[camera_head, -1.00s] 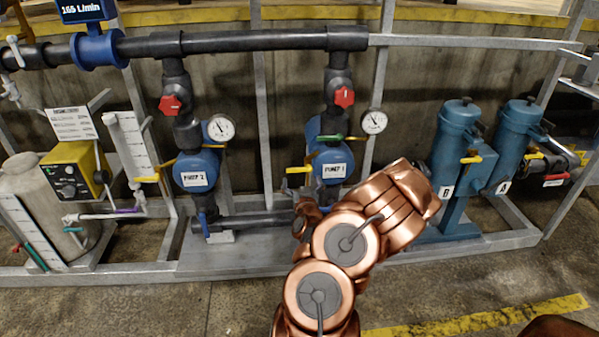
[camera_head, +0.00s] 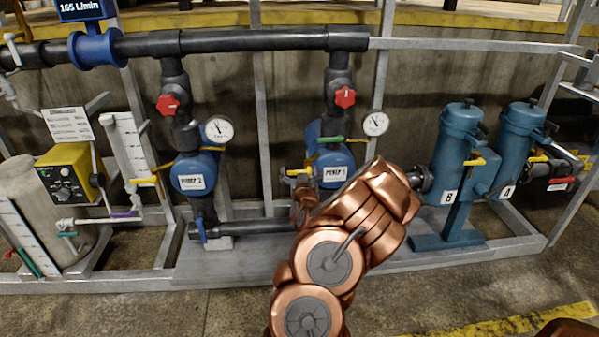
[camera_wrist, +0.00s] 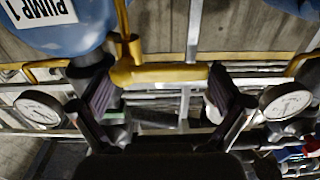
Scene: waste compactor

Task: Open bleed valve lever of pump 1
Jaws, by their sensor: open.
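Pump 1 (camera_head: 334,165) is a blue pump with a white label, right of centre in the head view. Its labelled blue body (camera_wrist: 62,22) fills the upper left of the wrist view. A yellow lever (camera_wrist: 160,73) on a brass-coloured stem lies crosswise in the wrist view. A yellow lever also shows just left of pump 1 in the head view (camera_head: 299,171). My gripper (camera_wrist: 165,88) is open, with one dark finger near each end of the lever. I cannot tell whether they touch.
A green lever (camera_head: 331,138) and a pressure gauge (camera_head: 375,124) sit close above pump 1. Pump 2 (camera_head: 193,172) stands to the left, blue filters A and B (camera_head: 457,150) to the right. Grey frame posts stand around the pumps. The floor in front is clear.

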